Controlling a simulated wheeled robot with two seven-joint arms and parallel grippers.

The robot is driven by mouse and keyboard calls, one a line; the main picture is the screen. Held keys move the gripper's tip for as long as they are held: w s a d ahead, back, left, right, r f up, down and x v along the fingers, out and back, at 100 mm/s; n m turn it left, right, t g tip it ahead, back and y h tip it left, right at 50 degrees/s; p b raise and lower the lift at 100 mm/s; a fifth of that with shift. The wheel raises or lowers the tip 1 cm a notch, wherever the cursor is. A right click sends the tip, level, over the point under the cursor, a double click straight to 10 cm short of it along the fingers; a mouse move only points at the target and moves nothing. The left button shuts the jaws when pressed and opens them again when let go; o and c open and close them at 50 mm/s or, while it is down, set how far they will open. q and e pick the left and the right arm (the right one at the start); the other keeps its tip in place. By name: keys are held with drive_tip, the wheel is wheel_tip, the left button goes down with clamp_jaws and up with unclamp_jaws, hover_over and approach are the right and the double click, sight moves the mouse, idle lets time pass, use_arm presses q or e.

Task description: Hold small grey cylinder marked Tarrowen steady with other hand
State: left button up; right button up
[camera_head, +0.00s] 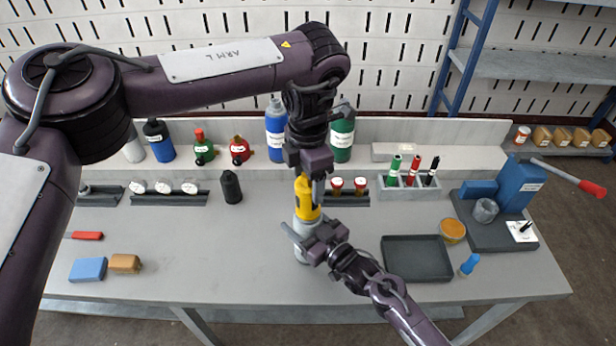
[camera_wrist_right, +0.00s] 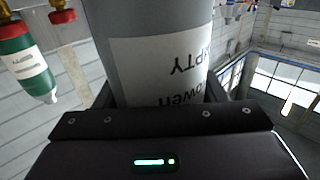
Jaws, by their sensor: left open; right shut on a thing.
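The small grey cylinder (camera_head: 299,252) stands upright on the bench, a yellow top (camera_head: 306,200) above it. In the right wrist view the grey cylinder (camera_wrist_right: 160,25) carries a white label, upside down, with "EMPTY" and the end of a name, "owen". My right gripper (camera_head: 302,237) is shut on the cylinder's side from the front right. In its wrist view a finger shows on each side of the cylinder. My left gripper (camera_head: 309,178) points down at the yellow top from above, open. Its fingers partly hide the top; whether they touch it I cannot tell.
Several bottles, including a blue one (camera_head: 276,130), line the back. A black tray (camera_head: 417,259) lies to the right, near a tin of orange stuff (camera_head: 452,231). A black bottle (camera_head: 231,187) stands left of the cylinder. The bench front left of the cylinder is mostly clear.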

use_arm(q)
drive_tip(key=m, duration=0.6)
drive_tip(key=m, duration=0.6)
drive_tip(key=shift+f, duration=0.15)
idle(0.4)
drive_tip(key=shift+f, duration=1.15)
